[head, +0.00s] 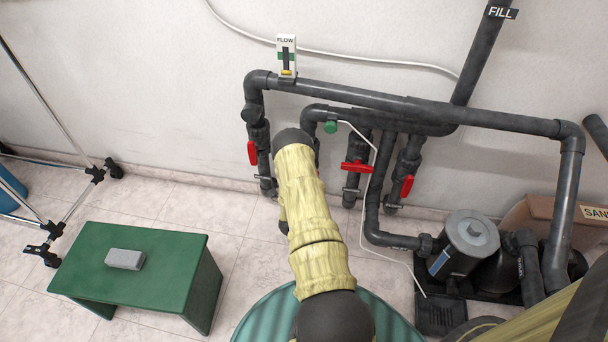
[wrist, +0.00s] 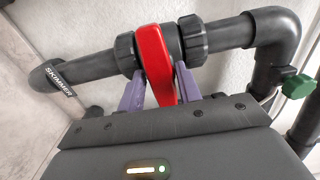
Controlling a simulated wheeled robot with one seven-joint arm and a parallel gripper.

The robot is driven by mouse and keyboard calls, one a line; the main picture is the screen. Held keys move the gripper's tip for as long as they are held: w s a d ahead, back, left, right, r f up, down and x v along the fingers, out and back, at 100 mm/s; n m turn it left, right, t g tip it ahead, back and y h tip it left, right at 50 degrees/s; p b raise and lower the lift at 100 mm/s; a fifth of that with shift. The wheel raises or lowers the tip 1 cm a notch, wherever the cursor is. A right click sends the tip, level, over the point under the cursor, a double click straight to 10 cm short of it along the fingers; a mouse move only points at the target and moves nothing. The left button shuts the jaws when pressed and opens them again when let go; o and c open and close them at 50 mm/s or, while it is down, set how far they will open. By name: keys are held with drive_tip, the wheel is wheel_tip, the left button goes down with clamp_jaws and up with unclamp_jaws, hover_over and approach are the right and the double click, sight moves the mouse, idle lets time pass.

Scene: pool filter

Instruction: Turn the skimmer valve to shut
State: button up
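The skimmer valve's red handle (wrist: 155,62) stands in the middle of the wrist view, on a dark pipe with a SKIMMER label (wrist: 58,80) at left. In that picture the handle lies crosswise to the pipe. My gripper (wrist: 160,82) has its two purple fingers on either side of the handle. The right finger is very close to or against it; a narrow gap shows beside the lower left finger. Whether they grip it is unclear. In the head view my arm covers the gripper and nearly all of this valve; only a sliver of red shows.
Other red valve handles are at left (head: 252,153), middle (head: 357,167) and right (head: 407,186). A green knob (head: 330,127) sits close right of my arm; it also shows in the wrist view (wrist: 298,85). A green stool (head: 170,245) with a grey block (head: 125,259) stands at left.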

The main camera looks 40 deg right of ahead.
drive_tip(key=shift+o, duration=0.9)
drive_tip(key=p+v, duration=0.6)
drive_tip(key=v, duration=1.1)
drive_tip(key=shift+a, duration=0.15)
